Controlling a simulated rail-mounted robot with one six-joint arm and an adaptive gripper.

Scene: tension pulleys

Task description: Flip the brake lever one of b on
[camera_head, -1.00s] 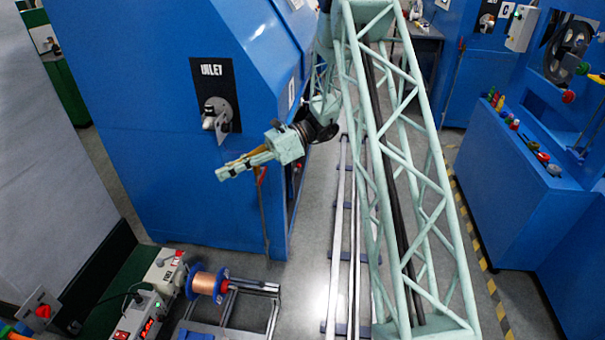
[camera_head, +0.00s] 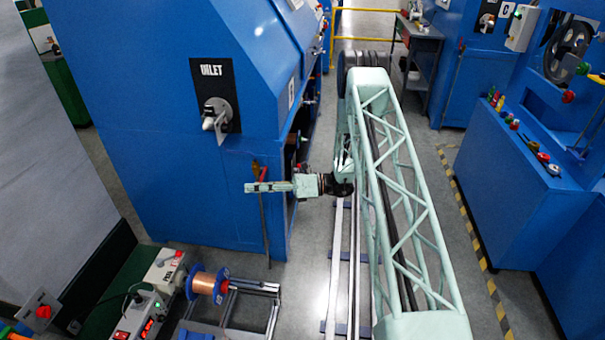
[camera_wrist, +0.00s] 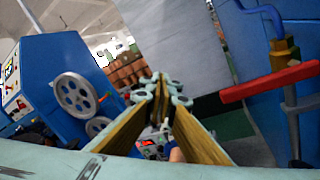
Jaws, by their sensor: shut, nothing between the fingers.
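A red lever (camera_head: 263,174) on a brass valve sits on a thin upright pipe at the near right corner of the blue machine. In the wrist view the red lever (camera_wrist: 270,82) lies at the right, slightly tilted, beside a brass body (camera_wrist: 284,54) and blue pipe. I cannot tell from markings whether it is the named brake lever. My gripper (camera_head: 250,188) is shut and empty, pointing left. In the head view it crosses the pipe just below the lever. In the wrist view my fingertips (camera_wrist: 160,92) are together, left of the lever and apart from it.
The blue machine (camera_head: 170,130) has a panel with a grey rotary handle (camera_head: 217,115) on its front. A copper spool (camera_head: 208,284) and control boxes (camera_head: 145,312) stand at the lower left. Another blue console (camera_head: 520,190) stands at the right. Floor around the rail (camera_head: 340,260) is clear.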

